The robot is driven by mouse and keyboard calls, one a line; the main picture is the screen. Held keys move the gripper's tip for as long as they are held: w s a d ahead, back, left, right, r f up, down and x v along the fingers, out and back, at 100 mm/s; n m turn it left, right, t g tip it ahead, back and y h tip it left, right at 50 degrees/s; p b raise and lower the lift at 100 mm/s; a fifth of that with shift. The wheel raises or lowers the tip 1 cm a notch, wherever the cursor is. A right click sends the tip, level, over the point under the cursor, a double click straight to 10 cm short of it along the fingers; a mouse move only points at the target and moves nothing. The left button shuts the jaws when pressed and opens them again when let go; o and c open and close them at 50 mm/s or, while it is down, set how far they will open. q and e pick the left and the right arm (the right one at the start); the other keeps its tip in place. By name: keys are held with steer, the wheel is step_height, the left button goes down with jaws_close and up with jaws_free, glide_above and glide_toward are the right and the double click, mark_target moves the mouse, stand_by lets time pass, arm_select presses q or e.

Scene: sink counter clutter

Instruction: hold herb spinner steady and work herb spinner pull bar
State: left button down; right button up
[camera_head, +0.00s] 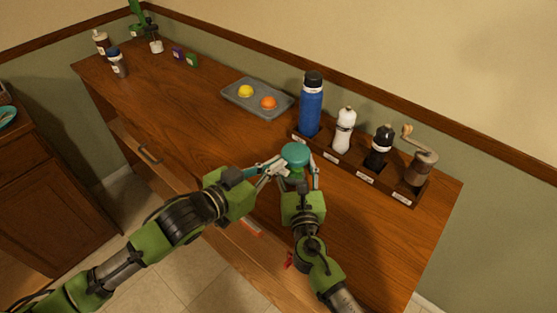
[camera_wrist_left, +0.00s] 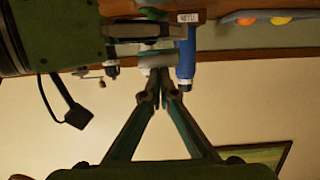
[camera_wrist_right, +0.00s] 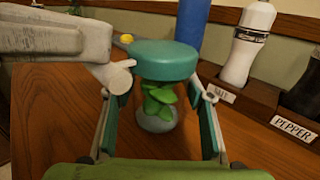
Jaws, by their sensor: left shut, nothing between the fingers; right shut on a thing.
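The herb spinner (camera_head: 296,154) stands upright near the counter's front edge. The right wrist view shows its teal lid (camera_wrist_right: 160,60) and a clear bowl (camera_wrist_right: 157,118) with green leaves inside. My right gripper (camera_head: 300,178) is shut around the spinner, with one finger on each side. My left gripper (camera_head: 277,165) is shut with nothing between its fingers, its tips at the left side of the lid. In the left wrist view its fingertips (camera_wrist_left: 162,75) meet in front of the spinner. I cannot make out the pull bar; the left fingers may cover it.
Behind the spinner a wooden rack (camera_head: 338,160) holds a blue bottle (camera_head: 311,105), a white shaker (camera_head: 344,131), a dark pepper mill (camera_head: 379,148) and a crank grinder (camera_head: 419,167). A grey tray (camera_head: 240,101) holds a lemon and an orange. The counter's left middle is clear.

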arm_select(q)
steer(key=s+a, duration=0.1)
steer(key=s, duration=0.1)
steer(key=shift+s+a, duration=0.3)
steer(key=shift+a, duration=0.1)
steer(key=s+a+r, duration=0.4)
steer(key=s+r, duration=0.1)
steer(key=s, duration=0.1)
steer(key=shift+a+r, duration=0.2)
steer(key=shift+r, duration=0.2)
stand_by(0.3)
steer(key=shift+w, duration=0.1)
stand_by(0.3)
